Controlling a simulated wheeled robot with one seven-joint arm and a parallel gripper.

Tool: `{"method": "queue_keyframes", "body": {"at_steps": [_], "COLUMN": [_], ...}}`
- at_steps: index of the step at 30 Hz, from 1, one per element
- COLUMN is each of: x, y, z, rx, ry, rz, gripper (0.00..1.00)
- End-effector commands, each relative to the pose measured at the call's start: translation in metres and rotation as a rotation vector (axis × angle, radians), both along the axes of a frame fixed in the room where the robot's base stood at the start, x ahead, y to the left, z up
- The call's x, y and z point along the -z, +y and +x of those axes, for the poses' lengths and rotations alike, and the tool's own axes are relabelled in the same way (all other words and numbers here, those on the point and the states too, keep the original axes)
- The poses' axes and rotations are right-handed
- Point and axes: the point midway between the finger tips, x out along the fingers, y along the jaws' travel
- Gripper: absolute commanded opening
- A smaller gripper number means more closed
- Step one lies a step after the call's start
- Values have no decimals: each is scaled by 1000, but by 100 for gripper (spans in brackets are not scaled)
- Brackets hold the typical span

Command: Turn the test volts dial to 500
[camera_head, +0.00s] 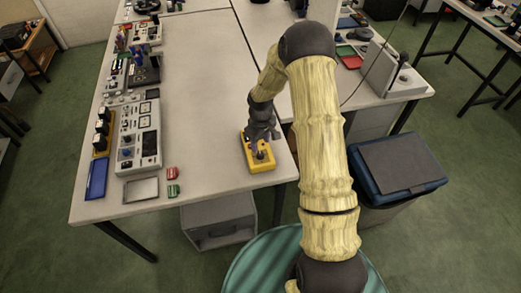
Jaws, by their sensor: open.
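A small yellow instrument (252,162) lies near the front right corner of the grey table (210,110). A dark round knob (261,155) shows on its top face. It may be the test volts dial, but its markings are too small to read. My gripper (262,141) is open and points down over the instrument, with its fingers close around or just above the knob. I cannot tell whether they touch it. The gripper hides the back part of the instrument.
A grey control panel (149,142), a blue tray (97,179), a metal tray (141,190) and red (172,173) and green (173,190) blocks occupy the left side. The table's middle is clear. A dark bin with a blue rim (400,165) stands right of my arm.

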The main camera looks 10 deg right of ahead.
Motion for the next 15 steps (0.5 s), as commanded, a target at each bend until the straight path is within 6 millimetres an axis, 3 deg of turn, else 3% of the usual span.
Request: {"method": "queue_keyframes", "body": {"at_steps": [9, 15], "x": [47, 60], "y": [1, 0], "z": [0, 0], "rx": [0, 0], "ry": [3, 0], "rz": [1, 0], "gripper": [47, 47]}}
